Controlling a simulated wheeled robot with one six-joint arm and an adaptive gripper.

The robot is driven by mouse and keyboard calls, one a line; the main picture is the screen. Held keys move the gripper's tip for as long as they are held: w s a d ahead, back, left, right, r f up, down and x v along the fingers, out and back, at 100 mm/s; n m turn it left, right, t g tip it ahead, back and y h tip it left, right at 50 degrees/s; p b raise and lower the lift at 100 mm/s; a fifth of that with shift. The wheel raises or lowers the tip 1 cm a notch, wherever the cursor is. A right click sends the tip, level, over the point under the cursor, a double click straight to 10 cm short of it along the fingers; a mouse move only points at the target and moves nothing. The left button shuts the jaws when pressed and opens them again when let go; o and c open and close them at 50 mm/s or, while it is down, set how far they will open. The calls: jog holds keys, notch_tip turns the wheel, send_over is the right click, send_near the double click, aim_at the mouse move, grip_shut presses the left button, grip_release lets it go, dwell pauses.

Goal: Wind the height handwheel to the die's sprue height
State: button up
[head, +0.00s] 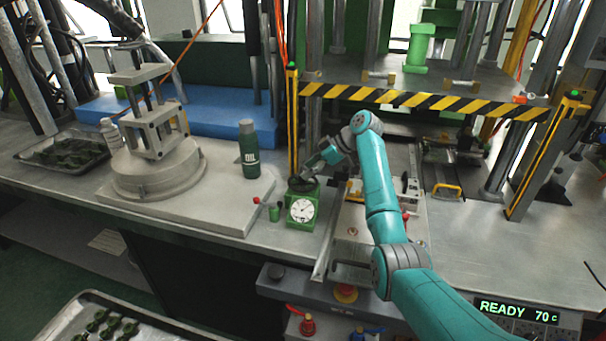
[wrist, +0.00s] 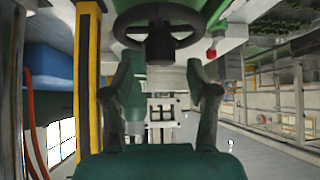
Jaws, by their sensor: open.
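The dark handwheel (wrist: 160,24) is at the top of the wrist view, with its rim, spokes and hub showing. In the head view it sits on top of a small green box with a white round dial (head: 302,209), and my gripper partly covers it. The dial's needle is too small to read. My gripper (wrist: 160,72) is open and empty, its two fingers apart on either side of the wheel's hub line. The wheel lies just beyond the fingertips, and I see no contact. In the head view my gripper (head: 309,174) is right at the wheel. I cannot tell which part is the die.
A yellow post (head: 293,125) stands close behind the green box, and a striped bar (head: 420,99) crosses above my arm. A green oil bottle (head: 249,150) stands to the left. A red-knobbed lever (head: 257,200) is beside the box. A display (head: 518,311) reads READY 70 C.

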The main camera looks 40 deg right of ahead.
jog(key=shift+x, duration=1.6)
grip_shut()
jog(key=shift+m, duration=0.3)
